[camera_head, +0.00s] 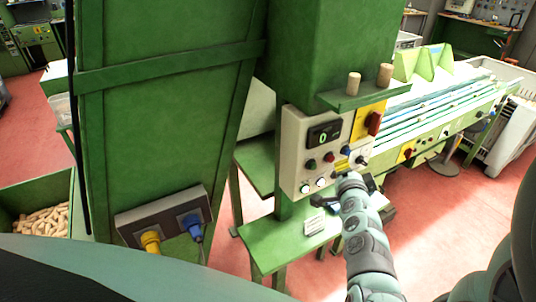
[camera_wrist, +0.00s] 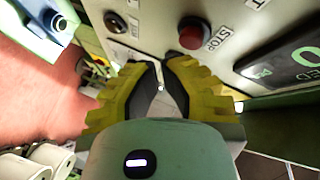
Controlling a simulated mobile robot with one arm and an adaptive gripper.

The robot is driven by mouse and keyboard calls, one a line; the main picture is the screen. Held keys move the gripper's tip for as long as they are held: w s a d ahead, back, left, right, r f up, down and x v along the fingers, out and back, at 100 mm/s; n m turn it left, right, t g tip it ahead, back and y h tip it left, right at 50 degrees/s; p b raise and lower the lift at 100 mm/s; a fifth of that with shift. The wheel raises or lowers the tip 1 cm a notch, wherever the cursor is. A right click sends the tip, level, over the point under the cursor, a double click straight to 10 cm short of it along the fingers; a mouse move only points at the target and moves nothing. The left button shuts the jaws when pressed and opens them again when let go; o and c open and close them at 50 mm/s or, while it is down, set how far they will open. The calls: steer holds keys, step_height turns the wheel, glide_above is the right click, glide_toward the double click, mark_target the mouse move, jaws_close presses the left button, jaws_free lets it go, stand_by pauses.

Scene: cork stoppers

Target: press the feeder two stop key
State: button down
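The beige control panel (camera_head: 298,135) is on the green machine's post. In the wrist view a red button (camera_wrist: 193,35) sits beside the label STOP, near the display (camera_wrist: 300,62). I cannot read which feeder each key serves. My gripper (camera_wrist: 158,65) looks shut and empty, tips nearly together, below the panel and apart from the red button. In the head view my wrist hides the fingertips.
A red rotary switch (camera_head: 374,123) on a yellow plate is right of the display. Two corks (camera_head: 384,74) stand on a green shelf above. A green tall cabinet (camera_head: 165,110) is at left, and a conveyor (camera_head: 440,105) runs at right. Red floor is open at right.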

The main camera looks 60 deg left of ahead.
steer(key=shift+a, duration=0.4)
steer(key=shift+a, duration=0.45)
stand_by(1.0)
steer(key=shift+w+d, duration=0.1)
steer(key=shift+d, duration=0.05)
steer(key=shift+d+b, duration=0.5)
steer(key=shift+d, duration=0.2)
steer(key=d+b, duration=0.1)
steer(key=d, duration=0.2)
steer(key=d+b, duration=0.1)
steer(key=d, duration=0.1)
steer(key=shift+s+b, duration=0.3)
